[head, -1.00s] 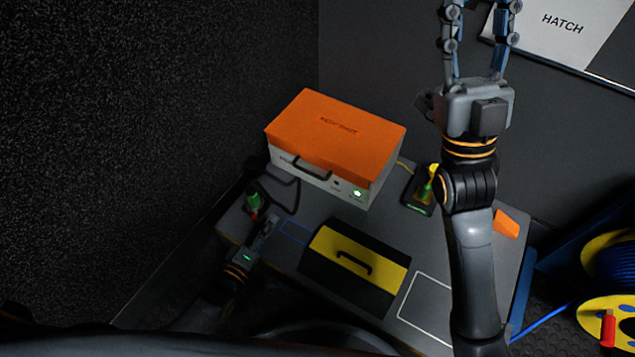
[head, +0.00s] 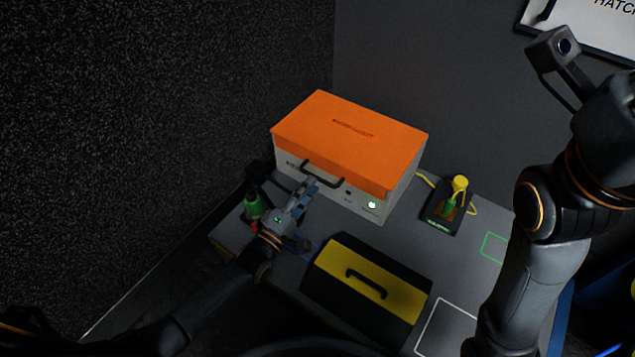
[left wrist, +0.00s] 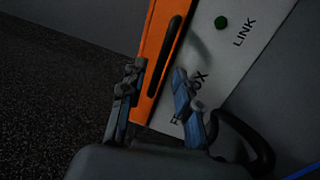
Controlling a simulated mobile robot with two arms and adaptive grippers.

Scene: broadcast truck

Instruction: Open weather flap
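The weather flap looks to be the orange cover (head: 350,140) lying closed over the top of a pale box (head: 333,192). A dark bar handle (head: 322,177) sits at its front lower edge. My left gripper (head: 307,187) is just in front of the box, below the handle's left end. In the left wrist view the left gripper (left wrist: 155,85) has its two fingers apart with nothing held. The orange cover (left wrist: 153,50) and dark handle (left wrist: 168,52) are just ahead of the fingers; contact cannot be told. My right arm rises at the right; its gripper is out of view.
A black and yellow case (head: 372,278) lies in front of the box. A green connector (head: 253,204) stands left of my left gripper. A yellow-topped plug unit (head: 450,205) sits right of the box. A hatch panel (head: 590,25) is on the back wall.

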